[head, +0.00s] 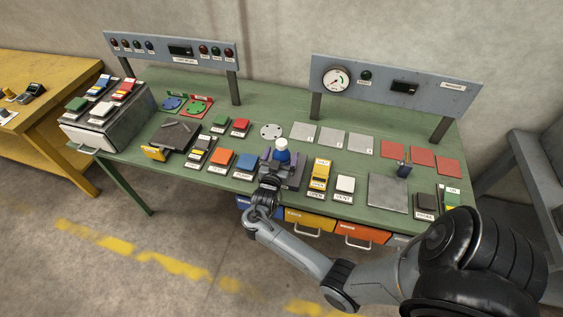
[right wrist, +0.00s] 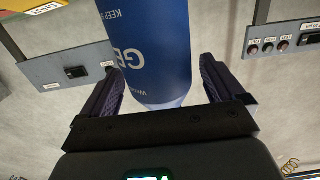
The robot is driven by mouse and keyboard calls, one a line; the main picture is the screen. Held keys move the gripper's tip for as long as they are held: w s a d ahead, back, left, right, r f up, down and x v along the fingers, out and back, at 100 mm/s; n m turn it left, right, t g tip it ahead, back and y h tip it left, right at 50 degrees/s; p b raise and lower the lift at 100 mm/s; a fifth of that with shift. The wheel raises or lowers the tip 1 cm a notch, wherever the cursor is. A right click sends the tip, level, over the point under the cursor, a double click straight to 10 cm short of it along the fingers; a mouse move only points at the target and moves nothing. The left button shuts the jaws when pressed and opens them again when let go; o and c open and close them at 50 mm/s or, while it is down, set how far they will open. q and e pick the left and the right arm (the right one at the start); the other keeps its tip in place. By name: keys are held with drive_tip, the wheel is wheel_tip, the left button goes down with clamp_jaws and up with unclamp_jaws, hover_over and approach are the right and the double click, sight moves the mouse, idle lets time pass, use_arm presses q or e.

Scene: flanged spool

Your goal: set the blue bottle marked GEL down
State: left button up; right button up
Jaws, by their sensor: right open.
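The blue bottle with a white cap (head: 282,150) is upright above the middle of the green table in the head view. My right gripper (head: 276,168) is at it from the front and hides its lower part, so I cannot tell what its base rests on. In the right wrist view the blue bottle marked GEL (right wrist: 150,45) is between the two dark purple fingers of my right gripper (right wrist: 160,78). The fingers are open, with a gap showing at the right one; contact at the left one is unclear. My left gripper is out of view.
The green table (head: 260,118) holds several pads and labelled switch boxes near the bottle. A yellow switch block (head: 320,175) stands close to its right. Grey plates (head: 333,141) lie behind, and panels on posts, one with a gauge (head: 336,80), line the back edge.

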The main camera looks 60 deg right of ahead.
drive_tip(key=shift+x, duration=1.2)
drive_tip(key=shift+c, duration=0.4)
drive_tip(key=c, duration=1.2)
drive_tip(key=shift+r, duration=0.1)
